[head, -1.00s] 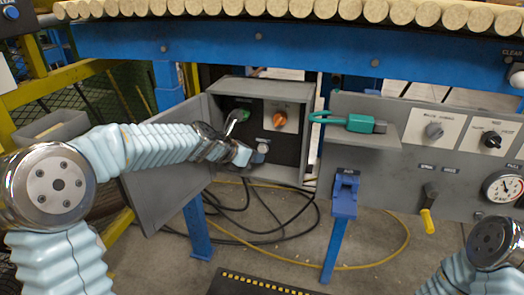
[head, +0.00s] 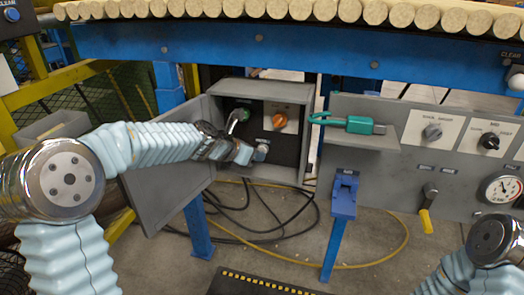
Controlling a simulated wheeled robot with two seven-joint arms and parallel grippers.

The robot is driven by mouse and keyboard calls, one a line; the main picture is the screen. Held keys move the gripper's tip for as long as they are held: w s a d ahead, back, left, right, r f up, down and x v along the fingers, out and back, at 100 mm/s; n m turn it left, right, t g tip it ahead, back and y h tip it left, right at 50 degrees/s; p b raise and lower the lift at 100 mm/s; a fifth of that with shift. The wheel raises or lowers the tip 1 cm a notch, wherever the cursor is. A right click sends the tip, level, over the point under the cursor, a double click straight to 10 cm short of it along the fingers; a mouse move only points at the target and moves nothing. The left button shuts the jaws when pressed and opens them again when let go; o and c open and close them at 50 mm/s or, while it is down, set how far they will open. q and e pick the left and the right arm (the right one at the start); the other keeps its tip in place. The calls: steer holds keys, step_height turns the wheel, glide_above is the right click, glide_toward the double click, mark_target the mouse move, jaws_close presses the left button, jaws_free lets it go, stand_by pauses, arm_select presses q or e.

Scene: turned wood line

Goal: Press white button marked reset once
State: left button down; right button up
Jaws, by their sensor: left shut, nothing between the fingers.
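An open grey control box (head: 308,100) hangs under the blue beam. My left gripper (head: 246,155) reaches into the box from the left and is shut and empty. Its tips are right beside the pale button and partly cover it; I cannot tell whether they touch. My right arm shows at the lower right, but its gripper is out of view.
The box's grey door (head: 168,180) stands open below my left arm. A shelf (head: 358,138) to the right holds a green-handled tool (head: 350,123). Further right, a panel carries knobs, a gauge (head: 501,188) and a yellow-handled lever (head: 426,215). Cables lie on the floor.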

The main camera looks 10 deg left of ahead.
arm_select(q)
steer(key=shift+w, duration=0.3)
steer(key=shift+s, duration=0.15)
stand_by(0.4)
steer(key=shift+s, duration=0.65)
steer(key=shift+s+a+b, duration=0.1)
steer(key=shift+s+b, duration=0.4)
steer(key=shift+s, duration=2.05)
